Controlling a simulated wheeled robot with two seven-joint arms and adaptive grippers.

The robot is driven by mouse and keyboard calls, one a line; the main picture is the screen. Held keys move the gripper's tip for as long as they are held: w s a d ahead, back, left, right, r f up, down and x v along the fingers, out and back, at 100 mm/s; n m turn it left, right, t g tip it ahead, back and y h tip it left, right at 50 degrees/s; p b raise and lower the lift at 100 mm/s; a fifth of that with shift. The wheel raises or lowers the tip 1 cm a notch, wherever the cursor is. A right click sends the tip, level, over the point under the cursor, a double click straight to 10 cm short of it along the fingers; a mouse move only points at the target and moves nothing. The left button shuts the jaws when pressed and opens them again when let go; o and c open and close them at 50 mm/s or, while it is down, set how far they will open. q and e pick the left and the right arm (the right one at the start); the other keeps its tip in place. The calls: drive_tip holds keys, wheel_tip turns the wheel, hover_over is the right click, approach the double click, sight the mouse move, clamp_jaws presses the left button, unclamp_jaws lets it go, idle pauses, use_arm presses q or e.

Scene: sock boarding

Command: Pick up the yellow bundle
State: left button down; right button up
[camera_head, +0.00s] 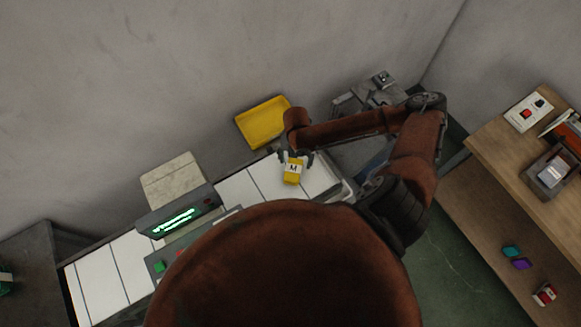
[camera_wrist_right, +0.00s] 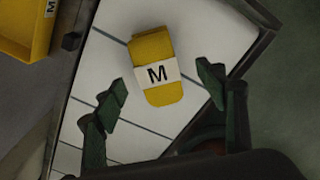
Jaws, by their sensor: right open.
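The yellow bundle (camera_head: 292,176) lies on the white slatted surface (camera_head: 317,177) and has a white band marked M. In the right wrist view the bundle (camera_wrist_right: 155,62) lies ahead of and between the two fingers, slightly tilted, with no finger seen touching it. My right gripper (camera_head: 296,157) is open above the bundle in the head view. In the right wrist view the right gripper (camera_wrist_right: 162,88) shows its dark green fingers spread wide and empty. My left gripper does not show in either view.
A yellow tray (camera_head: 262,124) stands behind the surface; its corner shows in the wrist view (camera_wrist_right: 42,38) with a white M label. A machine with a green-lit display (camera_head: 174,221) stands at left. A wooden bench (camera_head: 500,152) with small items is at right.

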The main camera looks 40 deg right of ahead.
sight(293, 168)
drive_tip(key=f, duration=0.1)
drive_tip(key=a+f, duration=0.1)
drive_tip(key=f, duration=0.1)
drive_tip(key=shift+f, duration=1.55)
drive_tip(key=c, duration=1.4)
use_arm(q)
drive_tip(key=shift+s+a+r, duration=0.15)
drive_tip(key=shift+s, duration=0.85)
use_arm(e)
drive_tip(key=shift+c, duration=0.2)
drive_tip(key=shift+r, duration=0.1)
